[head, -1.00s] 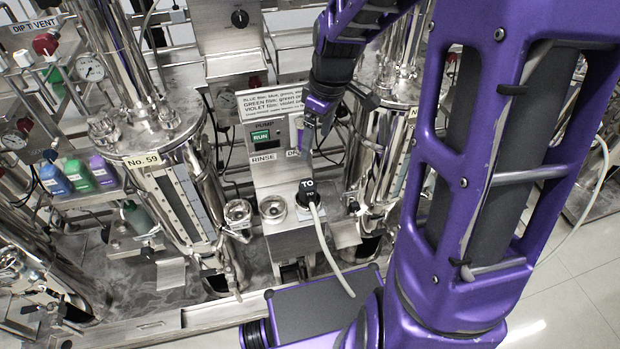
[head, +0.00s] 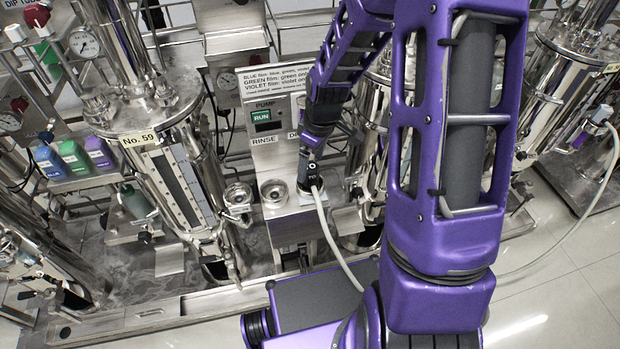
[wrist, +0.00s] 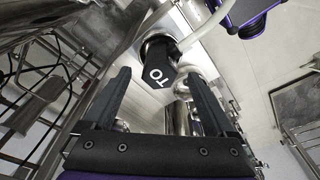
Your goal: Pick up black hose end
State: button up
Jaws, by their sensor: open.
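The black hose end (head: 308,187), marked "TO", stands in the rightmost seat of the rinse and drain stand, with a pale hose (head: 328,240) running from it toward the floor. My gripper (head: 311,165) is just above it and partly hides it in the head view. In the wrist view the black hose end (wrist: 158,65) lies ahead, between the directions of the two fingers. The fingers of my gripper (wrist: 158,80) are wide apart with nothing held. I cannot tell whether the fingertips are level with the hose end.
Another vessel (head: 372,140) stands close right, partly behind my arm. The pump panel (head: 268,118) rises behind.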

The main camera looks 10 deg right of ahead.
jog(key=shift+w+a+f, duration=0.1)
jog(key=shift+w+f, duration=0.1)
jog(key=shift+f, duration=1.05)
grip_shut()
